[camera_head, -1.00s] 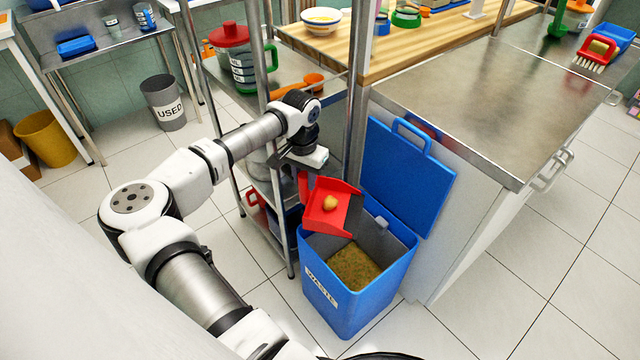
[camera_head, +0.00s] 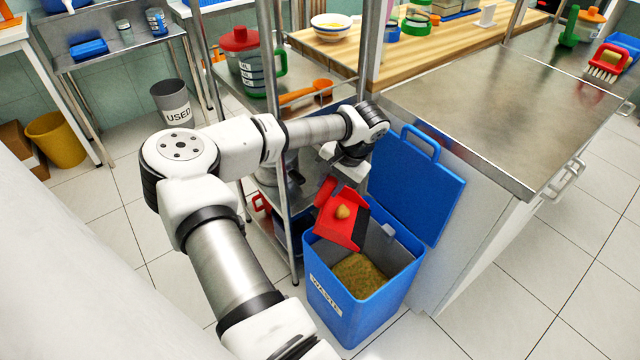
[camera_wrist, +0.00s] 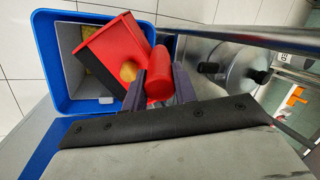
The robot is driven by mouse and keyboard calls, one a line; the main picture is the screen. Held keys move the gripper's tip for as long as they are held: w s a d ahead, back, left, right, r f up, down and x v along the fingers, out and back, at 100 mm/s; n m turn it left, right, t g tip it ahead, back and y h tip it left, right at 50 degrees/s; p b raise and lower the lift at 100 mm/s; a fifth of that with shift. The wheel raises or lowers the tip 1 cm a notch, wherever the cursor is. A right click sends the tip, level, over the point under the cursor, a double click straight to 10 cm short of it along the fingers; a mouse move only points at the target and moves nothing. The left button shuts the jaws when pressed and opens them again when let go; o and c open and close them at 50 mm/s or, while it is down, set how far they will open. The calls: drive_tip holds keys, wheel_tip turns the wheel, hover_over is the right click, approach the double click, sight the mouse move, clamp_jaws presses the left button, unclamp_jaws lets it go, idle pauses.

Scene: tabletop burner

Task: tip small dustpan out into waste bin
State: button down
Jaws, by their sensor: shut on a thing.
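My gripper (camera_wrist: 160,85) is shut on the red handle of the small dustpan (camera_wrist: 112,45). In the head view the dustpan (camera_head: 336,228) hangs over the back left of the open waste bin (camera_head: 350,315), its pan tilted down toward the front right. A round yellow-brown piece (camera_head: 343,211) still lies in the pan; it also shows in the wrist view (camera_wrist: 128,71). The bin is blue with a WASTE label, its lid (camera_head: 415,190) is raised, and brownish matter (camera_head: 360,274) lies inside. My gripper's fingers are partly hidden in the head view.
A steel-topped counter (camera_head: 500,110) stands right of the bin, close to the raised lid. A metal shelf rack (camera_head: 277,130) with upright posts stands behind and left of the bin. A grey USED bin (camera_head: 175,103) stands farther back on the tiled floor.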

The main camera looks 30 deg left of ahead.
drive_tip(key=w+d+r+g+y, duration=0.2)
drive_tip(key=d+y, duration=0.4)
drive_tip(key=d, duration=0.4)
drive_tip(key=shift+w+r+b, duration=0.25)
drive_tip(key=shift+w+b, duration=0.15)
drive_tip(key=shift+w, duration=0.25)
drive_tip(key=shift+d+y, duration=0.1)
drive_tip(key=shift+y, duration=0.2)
idle(0.6)
